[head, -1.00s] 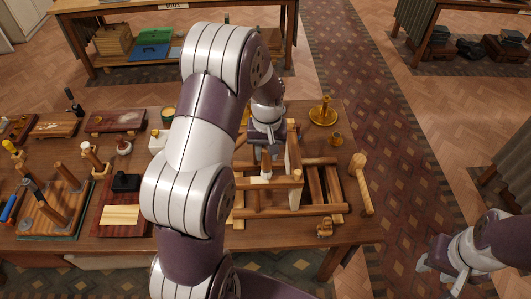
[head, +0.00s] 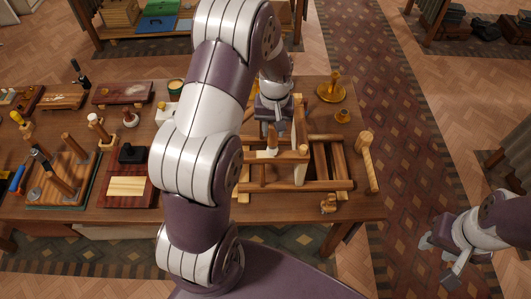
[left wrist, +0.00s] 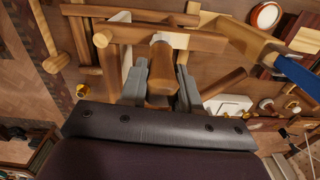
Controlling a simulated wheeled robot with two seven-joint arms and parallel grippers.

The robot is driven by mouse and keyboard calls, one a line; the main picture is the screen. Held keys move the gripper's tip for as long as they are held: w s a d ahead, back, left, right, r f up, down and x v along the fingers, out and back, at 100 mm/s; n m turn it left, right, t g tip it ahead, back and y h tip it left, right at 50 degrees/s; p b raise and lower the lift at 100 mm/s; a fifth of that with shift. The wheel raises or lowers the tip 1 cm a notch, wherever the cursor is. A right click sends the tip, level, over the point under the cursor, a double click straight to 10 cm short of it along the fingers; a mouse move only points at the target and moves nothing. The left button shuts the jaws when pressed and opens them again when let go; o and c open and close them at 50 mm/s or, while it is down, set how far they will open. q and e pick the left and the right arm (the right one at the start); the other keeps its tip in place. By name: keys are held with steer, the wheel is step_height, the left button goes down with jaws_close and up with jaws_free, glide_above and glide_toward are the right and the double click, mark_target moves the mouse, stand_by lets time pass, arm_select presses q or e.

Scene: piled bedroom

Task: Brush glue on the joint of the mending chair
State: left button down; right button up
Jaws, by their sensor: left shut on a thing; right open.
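The mending chair (head: 322,186) lies as a wooden frame on the workbench, with an upright panel and several rails. It also fills the top of the left wrist view (left wrist: 140,35). My left gripper (head: 271,122) is above the chair's left part, shut on a wooden-handled brush (left wrist: 161,72). The brush points down, and its pale lower end is at or very near a rail with a pale section (head: 262,154). I cannot tell whether they touch. My right gripper (head: 455,262) is open and empty, off the bench at the lower right.
A small wooden piece (head: 328,204) sits at the front edge. Boards and tools crowd the left side. My left arm hides the bench's middle.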

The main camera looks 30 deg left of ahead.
arm_select(q)
steer(key=shift+f, duration=0.35)
steer(key=shift+f, duration=0.2)
stand_by(0.4)
steer(key=s+a+r, duration=0.2)
steer(key=a, duration=0.1)
steer(key=shift+s+a+r, duration=0.1)
steer(key=shift+a, duration=0.05)
stand_by(0.3)
steer(key=shift+a, duration=0.1)
step_height(320, 180, up, 5)
steer(key=p, duration=0.4)
